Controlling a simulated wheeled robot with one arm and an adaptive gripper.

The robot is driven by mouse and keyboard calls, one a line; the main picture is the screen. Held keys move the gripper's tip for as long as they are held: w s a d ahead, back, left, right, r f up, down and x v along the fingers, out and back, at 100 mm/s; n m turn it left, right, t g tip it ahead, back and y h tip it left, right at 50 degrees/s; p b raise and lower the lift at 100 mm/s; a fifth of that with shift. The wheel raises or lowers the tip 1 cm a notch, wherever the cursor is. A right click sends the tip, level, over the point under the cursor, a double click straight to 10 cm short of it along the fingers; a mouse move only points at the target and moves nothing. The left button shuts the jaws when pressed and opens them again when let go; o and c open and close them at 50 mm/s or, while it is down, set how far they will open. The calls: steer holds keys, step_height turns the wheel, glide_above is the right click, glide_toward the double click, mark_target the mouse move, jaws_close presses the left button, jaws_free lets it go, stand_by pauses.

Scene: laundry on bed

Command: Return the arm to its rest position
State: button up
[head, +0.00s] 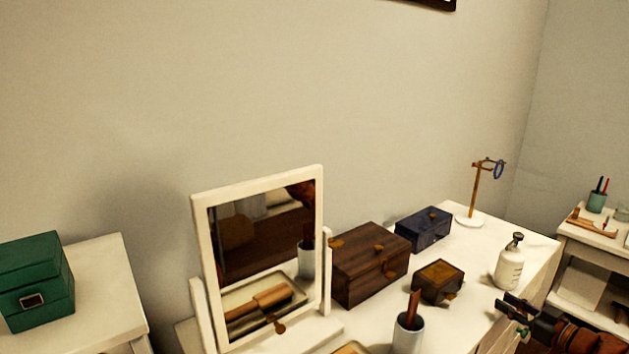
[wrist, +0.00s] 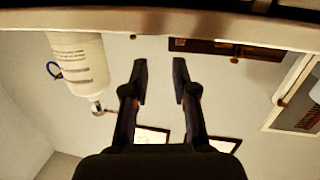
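My gripper (head: 511,314) is at the lower right of the head view, by the front edge of the white dressing table (head: 477,301). In the wrist view my gripper (wrist: 160,68) shows two dark fingers apart with nothing between them. The wrist picture is upside down, with the table's edge (wrist: 200,20) along its top. A white pump bottle (head: 510,264) stands on the table, behind the gripper and apart from it. The bottle (wrist: 78,62) is left of the fingers in the wrist view.
The table holds a framed mirror (head: 199,229), a large wooden box (head: 368,262), a small wooden box (head: 438,281), a blue box (head: 423,229), a cup (head: 408,333) and a stand (head: 474,195) with a blue ring (head: 499,169). A green box (head: 35,281) and a right-hand shelf (head: 590,243) flank it.

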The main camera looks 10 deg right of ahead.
steer(key=w+h, duration=0.1)
steer(key=w+r+h, duration=0.1)
steer(key=w, duration=0.1)
steer(key=w+d+r+g+h, duration=0.1)
steer(key=w, duration=0.1)
steer(key=shift+r+m+h, duration=0.2)
steer(key=shift+m+h, duration=0.1)
steer(key=shift+h, duration=0.1)
steer(key=w+r+h, duration=0.1)
steer(key=r+m+g+h, duration=0.1)
steer(key=h, duration=0.1)
steer(key=shift+w+r, duration=0.25)
steer(key=shift+w, duration=0.15)
steer(key=shift+a+r+m+g+h, duration=0.1)
steer(key=shift+r+m+g+h, duration=0.2)
steer(key=shift+r+g+h, duration=0.15)
steer(key=s+a+m+g+y, duration=0.2)
steer(key=s+a+g, duration=1.3)
steer(key=s+a, duration=2.5)
steer(key=shift+m, duration=0.3)
steer(key=d+r+p, duration=0.1)
steer(key=r+p, duration=0.1)
steer(key=s+d+r+p, duration=0.1)
steer(key=p, duration=0.1)
steer(key=shift+s+d+r+p, duration=0.1)
steer(key=shift+d+r+p, duration=0.05)
steer(key=shift+r+p, duration=0.2)
